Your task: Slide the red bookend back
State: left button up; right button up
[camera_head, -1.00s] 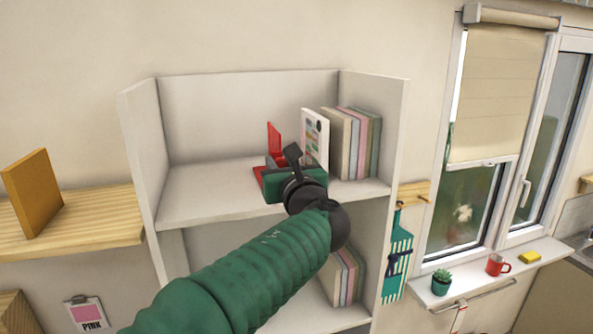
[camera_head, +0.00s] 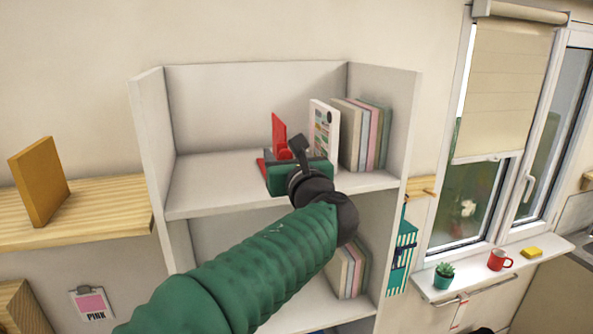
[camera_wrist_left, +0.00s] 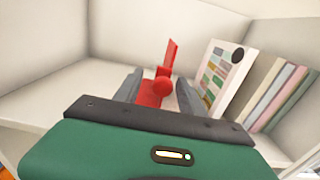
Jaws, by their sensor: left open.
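The red bookend (camera_head: 279,133) stands on the upper shelf board, left of the row of books, with a gap between them. My left gripper (camera_head: 284,157) is at the front of the bookend. In the left wrist view its two grey fingers (camera_wrist_left: 158,92) are open, one on each side of the red part. I cannot tell whether they touch it. My gripper body hides the lower front of the bookend in the head view. My right gripper is not in view.
A white-covered book (camera_head: 323,130) leans at the left end of several upright books (camera_head: 367,135). The upper shelf's left part is bare. More books stand on the lower shelf.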

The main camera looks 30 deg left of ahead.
pick_arm(q)
jog(key=b+v, duration=0.5)
jog(key=v, duration=1)
jog(key=shift+d+f, duration=0.2)
jog(key=shift+d, duration=0.25)
notch_tip(320, 180, down, 37)
jog(key=w+d+n+g+h+b, duration=0.2)
jog(key=n+g+h+b, duration=0.35)
jog(key=n+h, duration=0.2)
jog(key=s+d+f+n+g+h+b, duration=0.1)
jog(key=s+f+n, duration=0.3)
jog(key=f, duration=0.5)
jog(key=s+d+f+n+g+h+b, duration=0.1)
jog(key=s+f+n+h+b, duration=0.1)
jog(key=f+n, duration=0.6)
jog(key=s+d+f+n+g+h+b, duration=0.1)
jog(key=s+f+n+h+b, duration=0.1)
jog(key=s+f+n, duration=0.4)
notch_tip(320, 180, down, 4)
jog(key=shift+s+d+f+h+b, duration=0.1)
jog(key=shift+s+d+h+b, duration=0.2)
jog(key=shift+s+h, duration=0.25)
